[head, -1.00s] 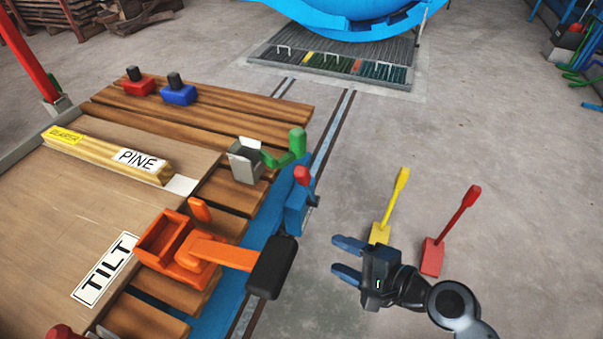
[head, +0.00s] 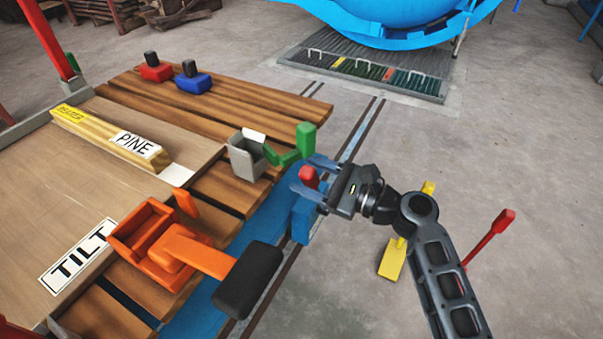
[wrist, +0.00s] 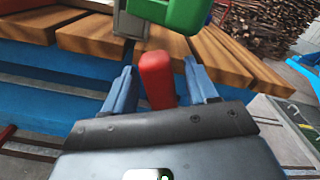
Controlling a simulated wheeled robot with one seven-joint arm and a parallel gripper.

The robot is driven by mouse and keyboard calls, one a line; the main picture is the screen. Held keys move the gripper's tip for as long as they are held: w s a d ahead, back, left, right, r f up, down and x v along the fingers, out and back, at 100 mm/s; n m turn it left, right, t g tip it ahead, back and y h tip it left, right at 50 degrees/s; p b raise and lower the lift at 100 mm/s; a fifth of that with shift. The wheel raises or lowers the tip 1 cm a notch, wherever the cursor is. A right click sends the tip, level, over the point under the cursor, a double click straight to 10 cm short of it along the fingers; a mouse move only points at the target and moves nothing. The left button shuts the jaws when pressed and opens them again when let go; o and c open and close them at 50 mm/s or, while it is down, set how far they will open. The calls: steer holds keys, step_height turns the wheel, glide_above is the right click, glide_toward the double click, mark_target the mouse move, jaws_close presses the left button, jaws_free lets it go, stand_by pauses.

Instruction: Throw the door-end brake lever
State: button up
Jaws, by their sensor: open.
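A short lever with a red knob (head: 309,178) rises from a blue box (head: 304,220) on the side of the slatted trolley. My gripper (head: 306,174) is open, with its blue fingers on either side of the red knob. In the wrist view the red knob (wrist: 157,80) stands between the two fingers, with no clear contact. A green handle (head: 305,140) on a grey bracket (head: 244,156) is just beyond it, and it also shows in the wrist view (wrist: 180,12). I cannot tell from any label which lever is the door-end brake.
An orange clamp (head: 160,240) with a black-ended arm (head: 248,280) juts over the trolley edge nearer me. A yellow floor lever (head: 393,258) is partly behind my arm, and a red floor lever (head: 490,236) stands right of it. The blue vessel (head: 380,20) is at the back.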

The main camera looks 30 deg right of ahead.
steer(key=shift+x, duration=1.05)
jaws_close()
